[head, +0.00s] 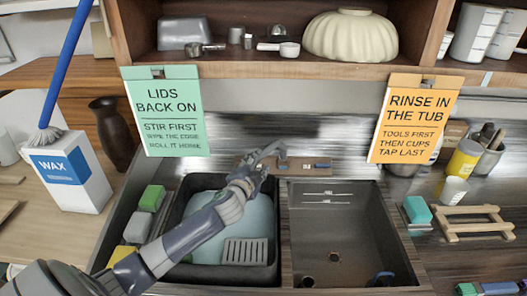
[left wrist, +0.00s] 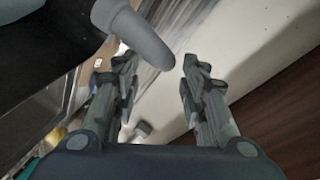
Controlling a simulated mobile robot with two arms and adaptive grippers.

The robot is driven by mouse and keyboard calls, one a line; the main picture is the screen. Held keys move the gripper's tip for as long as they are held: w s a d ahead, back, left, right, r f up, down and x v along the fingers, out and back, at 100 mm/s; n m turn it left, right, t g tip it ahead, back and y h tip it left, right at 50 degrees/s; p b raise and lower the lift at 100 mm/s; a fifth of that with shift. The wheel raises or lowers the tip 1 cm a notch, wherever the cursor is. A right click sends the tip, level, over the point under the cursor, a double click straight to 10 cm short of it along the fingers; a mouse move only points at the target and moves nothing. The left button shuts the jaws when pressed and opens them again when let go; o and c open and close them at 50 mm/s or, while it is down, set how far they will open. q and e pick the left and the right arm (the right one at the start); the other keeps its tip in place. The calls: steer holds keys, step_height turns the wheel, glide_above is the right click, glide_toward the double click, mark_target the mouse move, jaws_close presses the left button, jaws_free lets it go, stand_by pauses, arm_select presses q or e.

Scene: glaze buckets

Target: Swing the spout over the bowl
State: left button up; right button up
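The grey spout (head: 268,152) is at the back edge of the double sink, near the divider. Its rounded end (left wrist: 150,40) shows large in the left wrist view, near the gap between my fingertips. My left gripper (head: 254,172) is close to the spout over the back of the left bowl. It is open in the left wrist view (left wrist: 157,68); I cannot tell whether it touches the spout. The left sink bowl holds a dark tub (head: 274,265) with pale blue water, partly hidden by my left arm. The right sink bowl (head: 335,225) is mostly empty. My right gripper is not in view.
Green and orange signs (head: 165,112) (head: 415,118) hang from the shelf (head: 230,72) above the sink. Sponges (head: 151,198) lie along the left rim. A WAX box (head: 70,172) stands left; a wooden rack (head: 470,226) and cups are right.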

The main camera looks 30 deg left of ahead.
mark_target(264, 154)
arm_select(q)
steer(key=shift+r+p+x, duration=0.15)
steer(key=shift+p+x, duration=0.2)
steer(key=shift+x, duration=1.45)
steer(key=shift+r+p+x, duration=0.1)
steer(key=shift+p+x, duration=0.25)
steer(key=shift+x, duration=1.45)
steer(key=shift+w, duration=0.1)
jaws_close()
